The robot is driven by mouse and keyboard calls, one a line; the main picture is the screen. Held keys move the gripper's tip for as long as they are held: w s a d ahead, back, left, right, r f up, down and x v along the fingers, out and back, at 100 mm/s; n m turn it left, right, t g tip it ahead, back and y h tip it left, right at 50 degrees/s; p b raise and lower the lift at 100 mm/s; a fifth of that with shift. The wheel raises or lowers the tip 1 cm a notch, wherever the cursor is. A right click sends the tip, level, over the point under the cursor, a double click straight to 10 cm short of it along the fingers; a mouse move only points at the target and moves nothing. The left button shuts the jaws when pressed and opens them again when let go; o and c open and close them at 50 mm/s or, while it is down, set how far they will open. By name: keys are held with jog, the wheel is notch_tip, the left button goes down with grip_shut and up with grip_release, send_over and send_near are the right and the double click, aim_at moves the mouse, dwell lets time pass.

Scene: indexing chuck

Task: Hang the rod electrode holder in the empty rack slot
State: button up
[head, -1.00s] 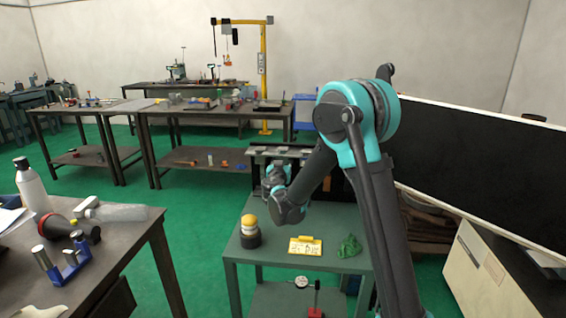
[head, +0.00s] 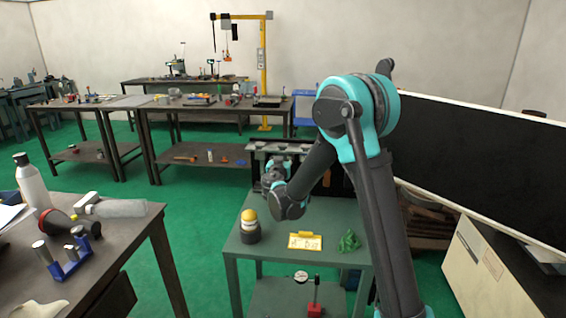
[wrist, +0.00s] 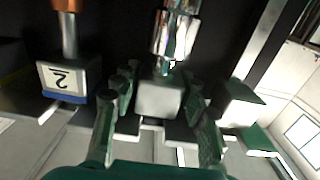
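In the wrist view, my gripper (wrist: 155,112) has its green fingers on both sides of a pale grey block (wrist: 159,98) with a shiny metal cylinder (wrist: 175,35) at its top; I take this to be the rod electrode holder. The fingers look closed against the block's sides. In the head view my gripper (head: 273,178) is small and reaches to the rack (head: 283,147) behind the green table; the held piece cannot be made out there. The empty slot is not clearly visible.
Left of my gripper in the wrist view is another holder (wrist: 67,80) with an upside-down "2" label and a copper-coloured rod. A grey block (wrist: 238,105) is close on the right. The green table (head: 268,218) carries a yellow-topped dark item (head: 249,227), yellow sign (head: 305,241) and green cloth (head: 349,241).

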jog(key=shift+o, duration=1.4)
